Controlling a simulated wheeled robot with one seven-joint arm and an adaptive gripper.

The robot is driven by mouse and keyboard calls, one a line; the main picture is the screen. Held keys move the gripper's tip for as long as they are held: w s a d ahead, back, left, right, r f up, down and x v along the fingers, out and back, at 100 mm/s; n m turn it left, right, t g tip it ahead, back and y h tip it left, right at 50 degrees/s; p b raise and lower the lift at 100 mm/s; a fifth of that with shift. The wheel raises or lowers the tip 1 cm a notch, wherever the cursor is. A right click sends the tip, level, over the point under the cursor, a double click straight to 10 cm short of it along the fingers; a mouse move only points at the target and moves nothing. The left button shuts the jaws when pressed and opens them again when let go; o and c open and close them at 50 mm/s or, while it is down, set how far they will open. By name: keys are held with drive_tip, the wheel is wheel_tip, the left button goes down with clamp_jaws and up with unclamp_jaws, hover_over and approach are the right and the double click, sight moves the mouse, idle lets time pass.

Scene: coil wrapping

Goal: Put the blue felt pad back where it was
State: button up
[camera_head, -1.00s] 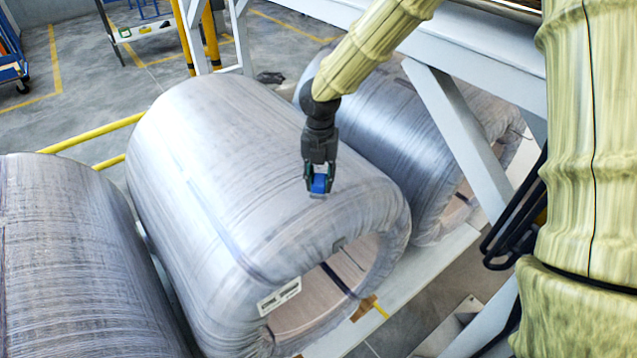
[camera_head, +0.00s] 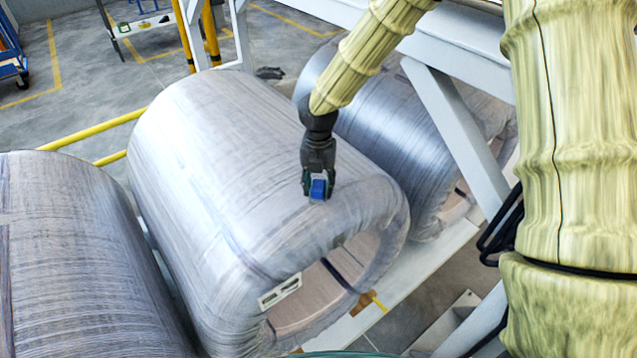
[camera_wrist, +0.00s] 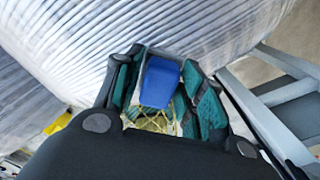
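The blue felt pad (camera_head: 318,189) is a small blue block at the tip of my gripper (camera_head: 317,193), over the top of the middle wrapped coil (camera_head: 225,165). In the wrist view the blue pad (camera_wrist: 161,82) sits between the two teal-lined fingers of my gripper (camera_wrist: 165,95), which are closed around it. Behind the pad in that view is the ribbed, wrapped coil surface (camera_wrist: 60,50). I cannot tell whether the pad touches the coil.
Another wrapped coil (camera_head: 80,250) lies at the left and a third (camera_head: 390,120) behind at the right. White frame beams (camera_head: 460,135) stand close to my arm on the right. A yellow rail (camera_head: 95,133) runs behind the left coil. A label (camera_head: 280,291) is on the middle coil's front end.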

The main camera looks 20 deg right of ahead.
sight(319, 184)
idle(0.3)
wheel_tip(319, 184, up, 12)
drive_tip(key=shift+r+b, duration=0.15)
drive_tip(key=shift+b, duration=0.85)
